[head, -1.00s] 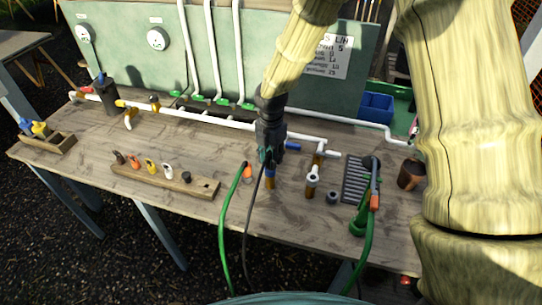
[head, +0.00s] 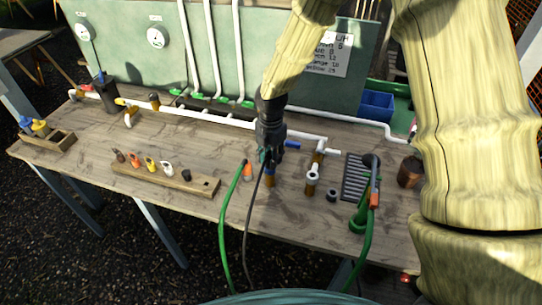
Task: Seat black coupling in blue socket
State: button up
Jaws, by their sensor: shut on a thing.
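My gripper (head: 266,156) is shut near the front middle of the bench, at the end of the downward-reaching arm. A black hose (head: 249,215) runs from its fingertips down over the bench's front edge. The black coupling at the hose end is hidden between the fingers. The blue socket (head: 270,171) tops a short brown post (head: 270,183) directly under the fingertips. The coupling looks at or just above the socket; I cannot tell whether it is seated.
A green hose with an orange end (head: 247,172) stands close left of the gripper. A white pipe fitting on a brown post (head: 312,178) stands to the right. A wooden rack (head: 205,186) holds several coloured pieces at left. A grey grate (head: 358,180) lies farther right.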

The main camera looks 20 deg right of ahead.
jog(key=shift+f, duration=0.1)
jog(key=o, duration=1.1)
notch_tip(320, 180, up, 12)
